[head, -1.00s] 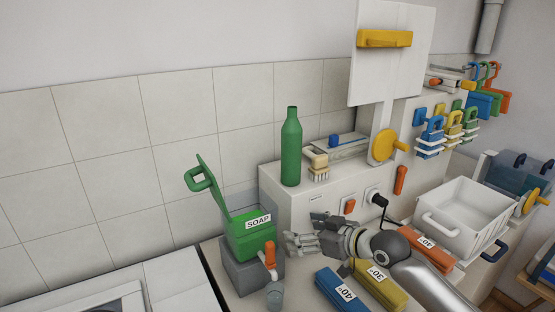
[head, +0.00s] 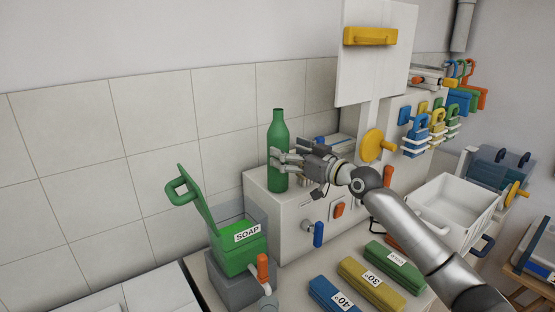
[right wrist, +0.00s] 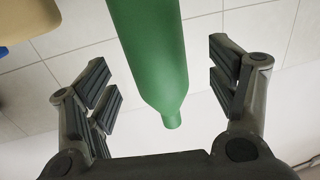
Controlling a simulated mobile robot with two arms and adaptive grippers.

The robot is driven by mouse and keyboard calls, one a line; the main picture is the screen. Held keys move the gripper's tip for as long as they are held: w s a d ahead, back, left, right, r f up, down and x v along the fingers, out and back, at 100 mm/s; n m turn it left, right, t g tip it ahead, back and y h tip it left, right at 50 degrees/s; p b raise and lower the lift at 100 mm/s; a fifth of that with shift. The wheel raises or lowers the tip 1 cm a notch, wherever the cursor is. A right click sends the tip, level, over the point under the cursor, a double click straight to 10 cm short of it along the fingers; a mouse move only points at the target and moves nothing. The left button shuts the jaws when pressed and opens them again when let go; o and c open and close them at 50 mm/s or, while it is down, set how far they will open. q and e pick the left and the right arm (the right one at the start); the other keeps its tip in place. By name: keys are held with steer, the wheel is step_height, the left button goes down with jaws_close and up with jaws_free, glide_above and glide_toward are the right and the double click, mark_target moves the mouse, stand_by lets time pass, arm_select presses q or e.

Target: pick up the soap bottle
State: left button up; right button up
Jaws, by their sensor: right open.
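The green soap bottle (head: 278,135) stands upright on top of a white box-like cabinet. My right gripper (head: 281,163) is at the bottle's lower half, reaching in from the right, with its fingers overlapping the bottle in the head view. In the right wrist view the bottle (right wrist: 152,50) appears upside down between the two open fingers (right wrist: 168,95). Gaps show on both sides of it, and I see no finger touching it. The bottle's base is outside the wrist view. My left gripper is not in view.
Blue, yellow and green labelled blocks (head: 372,283) lie in front. A yellow round knob (head: 373,146) and a white basket (head: 455,205) are to the right.

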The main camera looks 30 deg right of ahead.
mark_target(286, 151)
steer(key=p+x, duration=0.2)
steer(key=x, duration=0.2)
steer(key=shift+d, duration=0.2)
steer(key=shift+w+a+f, duration=0.15)
steer(key=shift+w+a, duration=0.05)
steer(key=shift+w, duration=0.3)
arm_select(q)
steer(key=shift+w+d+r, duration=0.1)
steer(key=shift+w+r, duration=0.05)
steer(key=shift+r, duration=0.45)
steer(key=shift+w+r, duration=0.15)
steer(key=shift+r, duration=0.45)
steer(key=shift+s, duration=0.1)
arm_select(e)
steer(key=shift+s, duration=0.1)
steer(key=c, duration=1.4)
steer(key=shift+d, duration=0.1)
steer(key=shift+c, duration=0.7)
steer(key=shift+r, duration=0.2)
